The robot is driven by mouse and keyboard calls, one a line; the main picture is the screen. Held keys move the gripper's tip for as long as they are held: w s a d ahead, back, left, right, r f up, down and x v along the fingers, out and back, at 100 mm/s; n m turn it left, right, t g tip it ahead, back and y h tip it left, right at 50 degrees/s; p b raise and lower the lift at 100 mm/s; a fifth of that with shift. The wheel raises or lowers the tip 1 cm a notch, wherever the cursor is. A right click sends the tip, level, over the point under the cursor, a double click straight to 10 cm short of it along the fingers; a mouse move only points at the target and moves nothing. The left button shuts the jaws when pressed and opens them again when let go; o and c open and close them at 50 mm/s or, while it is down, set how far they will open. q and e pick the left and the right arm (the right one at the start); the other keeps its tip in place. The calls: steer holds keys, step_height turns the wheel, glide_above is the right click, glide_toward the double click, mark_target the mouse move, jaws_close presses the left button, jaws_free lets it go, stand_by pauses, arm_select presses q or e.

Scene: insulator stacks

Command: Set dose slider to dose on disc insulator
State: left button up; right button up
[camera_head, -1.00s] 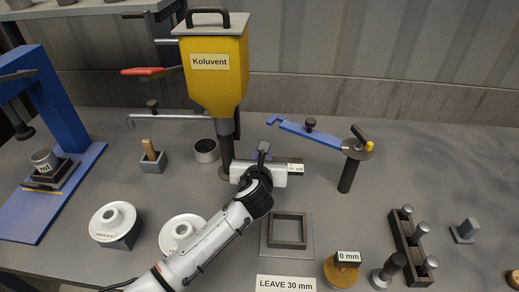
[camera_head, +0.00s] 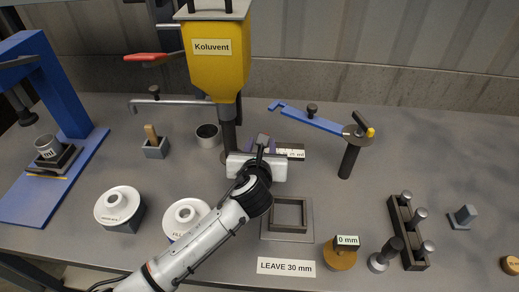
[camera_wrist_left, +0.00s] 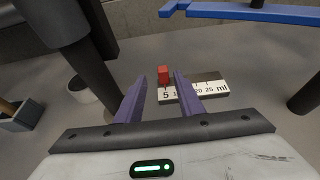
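The dose scale (camera_wrist_left: 210,90) is a dark bar with a white strip reading 5, 20, 25 ml; it also shows behind my wrist in the head view (camera_head: 293,154). A red slider block (camera_wrist_left: 164,74) stands at its left end, near the 5 mark. My left gripper (camera_wrist_left: 158,80) is open; its purple fingers lie to either side of the red block with gaps visible. My right gripper is not in view.
A blue arm on a post (camera_head: 318,122) is at right. A square frame (camera_head: 288,216) and a "LEAVE 30 mm" plate (camera_head: 286,267) lie in front.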

arm_select(q)
steer(key=v, duration=0.6)
steer(key=shift+p, duration=0.3)
